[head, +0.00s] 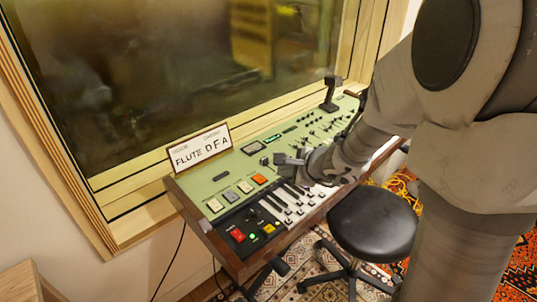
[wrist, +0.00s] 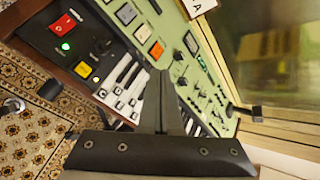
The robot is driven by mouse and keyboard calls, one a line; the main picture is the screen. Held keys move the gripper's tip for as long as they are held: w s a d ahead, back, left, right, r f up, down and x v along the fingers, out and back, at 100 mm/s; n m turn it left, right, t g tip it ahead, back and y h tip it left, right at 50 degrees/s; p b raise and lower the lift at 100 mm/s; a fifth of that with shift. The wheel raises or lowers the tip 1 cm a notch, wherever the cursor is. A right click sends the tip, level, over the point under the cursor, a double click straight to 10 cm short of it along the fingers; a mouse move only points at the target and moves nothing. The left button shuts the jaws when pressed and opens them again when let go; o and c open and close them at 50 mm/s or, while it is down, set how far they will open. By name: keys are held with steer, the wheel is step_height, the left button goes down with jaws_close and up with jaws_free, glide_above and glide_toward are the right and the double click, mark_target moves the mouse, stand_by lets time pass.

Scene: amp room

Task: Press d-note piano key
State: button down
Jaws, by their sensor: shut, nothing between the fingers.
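The piano keys (head: 284,207) are a short row of white and black keys at the front of the green console (head: 215,185). They also show in the wrist view (wrist: 121,92), left of my fingers. The white keys carry small dark marks, too small to read. My gripper (head: 281,160) is shut and empty. In the head view it appears over the console near the keys' back edge. In the wrist view the closed fingertips (wrist: 159,73) lie over the keyboard and hide part of it. I cannot tell whether they touch a key.
A sign (head: 200,148) reading "FLUTE D F A" stands at the console's back left. Lit red, green and yellow buttons (head: 253,236) sit left of the keys. Sliders and knobs fill the right part. A black stool (head: 372,222) stands in front; a window is behind.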

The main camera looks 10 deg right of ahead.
steer(key=w+d+f+m+h, duration=0.1)
steer(key=d+f+m, duration=0.2)
steer(key=f, duration=0.2)
steer(key=shift+w+f+m+h+b, duration=0.25)
steer(key=shift+f+m+h+b, duration=0.05)
steer(key=shift+f+m+b, duration=0.1)
steer(key=shift+f, duration=0.15)
steer(key=b, duration=0.6)
glide_above(288, 209)
steer(key=s, duration=0.2)
steer(key=f, duration=0.6)
steer(key=shift+d+f, duration=0.3)
steer(key=shift+f, duration=0.1)
steer(key=shift+f+b, duration=0.85)
steer(key=shift+f, duration=0.15)
steer(key=shift+f+b, duration=0.25)
steer(key=shift+b, duration=0.45)
steer(key=shift+f+b, duration=0.65)
steer(key=shift+b, duration=0.15)
stand_by(0.4)
steer(key=shift+r, duration=0.1)
steer(key=shift+r+p, duration=0.8)
steer(key=shift+r, duration=0.2)
